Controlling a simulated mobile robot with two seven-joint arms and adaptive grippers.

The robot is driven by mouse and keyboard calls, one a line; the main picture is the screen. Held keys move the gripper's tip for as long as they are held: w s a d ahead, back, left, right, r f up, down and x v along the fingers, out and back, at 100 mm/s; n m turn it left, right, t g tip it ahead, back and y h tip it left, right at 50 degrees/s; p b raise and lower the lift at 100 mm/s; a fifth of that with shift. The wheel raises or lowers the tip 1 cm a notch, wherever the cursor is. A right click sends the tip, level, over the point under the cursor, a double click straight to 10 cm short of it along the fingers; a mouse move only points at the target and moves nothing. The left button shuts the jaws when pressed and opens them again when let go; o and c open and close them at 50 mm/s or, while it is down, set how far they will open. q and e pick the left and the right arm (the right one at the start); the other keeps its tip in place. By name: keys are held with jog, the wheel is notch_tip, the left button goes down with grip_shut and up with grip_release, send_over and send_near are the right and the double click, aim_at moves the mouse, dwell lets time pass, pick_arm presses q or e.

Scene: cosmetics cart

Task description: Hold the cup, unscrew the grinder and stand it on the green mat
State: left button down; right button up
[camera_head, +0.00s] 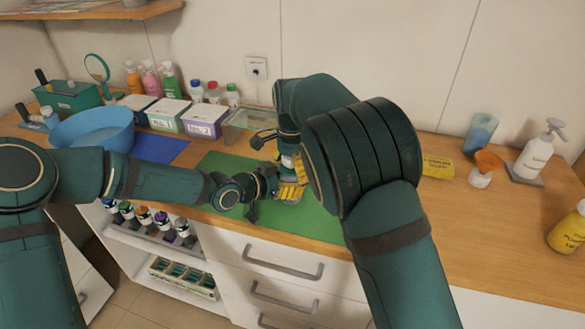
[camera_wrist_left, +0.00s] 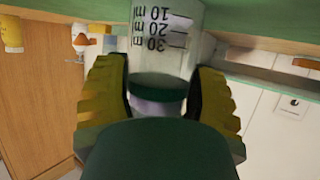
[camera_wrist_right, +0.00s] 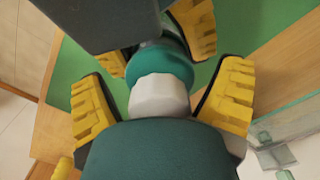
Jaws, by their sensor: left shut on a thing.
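The clear cup with measuring marks shows in the left wrist view (camera_wrist_left: 165,35), on or just over the green mat (camera_head: 320,219). My left gripper (camera_head: 287,190) is shut on the cup, with its yellow fingers on both sides. The grinder, a white faceted top above a teal collar (camera_wrist_right: 160,95), sits over the cup in the right wrist view. My right gripper (camera_wrist_right: 162,100) is open above, its yellow fingers on either side of the white top with gaps showing.
A blue basin (camera_head: 92,128), labelled boxes (camera_head: 204,117) and a glass tray (camera_head: 245,122) stand left and behind the mat. The mat's left part is clear.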

pick_arm(q)
jog(key=shift+f, duration=0.1)
pick_arm(e)
jog(key=shift+r, duration=0.1)
jog(key=shift+r, duration=2.15)
pick_arm(q)
jog(key=shift+c, duration=0.6)
grip_release()
